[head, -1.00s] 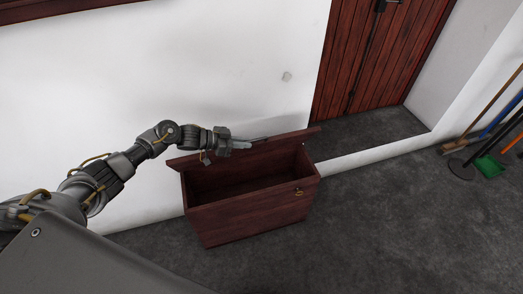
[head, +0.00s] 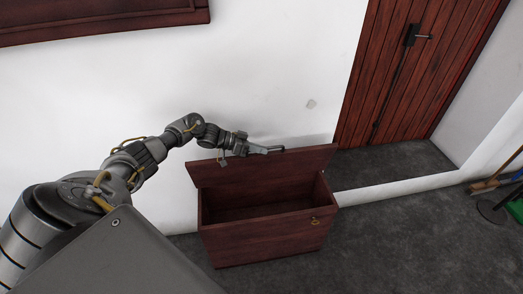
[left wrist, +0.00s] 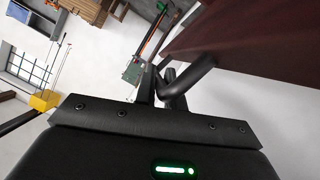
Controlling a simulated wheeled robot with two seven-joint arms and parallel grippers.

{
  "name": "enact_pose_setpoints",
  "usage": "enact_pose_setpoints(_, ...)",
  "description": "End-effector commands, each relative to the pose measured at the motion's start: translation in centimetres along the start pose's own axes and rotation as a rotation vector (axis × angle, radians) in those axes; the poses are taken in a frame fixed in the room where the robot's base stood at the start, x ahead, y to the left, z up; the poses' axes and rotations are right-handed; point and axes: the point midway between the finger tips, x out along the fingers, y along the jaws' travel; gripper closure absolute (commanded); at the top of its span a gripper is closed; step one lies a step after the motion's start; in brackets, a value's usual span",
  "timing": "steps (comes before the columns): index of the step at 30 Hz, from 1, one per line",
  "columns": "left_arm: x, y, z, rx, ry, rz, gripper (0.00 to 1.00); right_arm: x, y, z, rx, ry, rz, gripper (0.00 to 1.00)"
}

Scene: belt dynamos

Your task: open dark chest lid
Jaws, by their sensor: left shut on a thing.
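The dark reddish-brown wooden chest (head: 262,239) stands on the grey floor against the white wall. Its lid (head: 262,167) is raised at the back, tilted up near the wall, and the inside shows dark and looks empty. A small gold clasp (head: 315,221) is on the front. My left gripper (head: 277,150) is at the top edge of the lid. In the left wrist view its fingers (left wrist: 172,88) are shut around a dark bar-like handle (left wrist: 195,75) beside the lid panel (left wrist: 245,40). My right gripper is not in view.
A dark red door (head: 405,70) with a black handle is set in a recess at right. Brooms (head: 495,180) and a green dustpan (head: 516,209) are at the far right edge. The floor in front of the chest is clear.

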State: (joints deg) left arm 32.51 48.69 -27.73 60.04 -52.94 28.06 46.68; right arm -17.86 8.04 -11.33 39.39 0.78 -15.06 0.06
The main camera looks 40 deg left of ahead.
Motion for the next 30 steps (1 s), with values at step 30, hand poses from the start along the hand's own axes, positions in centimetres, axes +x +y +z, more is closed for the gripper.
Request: enact_pose_setpoints(30, -7.5, -0.1, 0.2, 0.002, -0.005, -0.003, 0.67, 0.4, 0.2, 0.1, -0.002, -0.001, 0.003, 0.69)
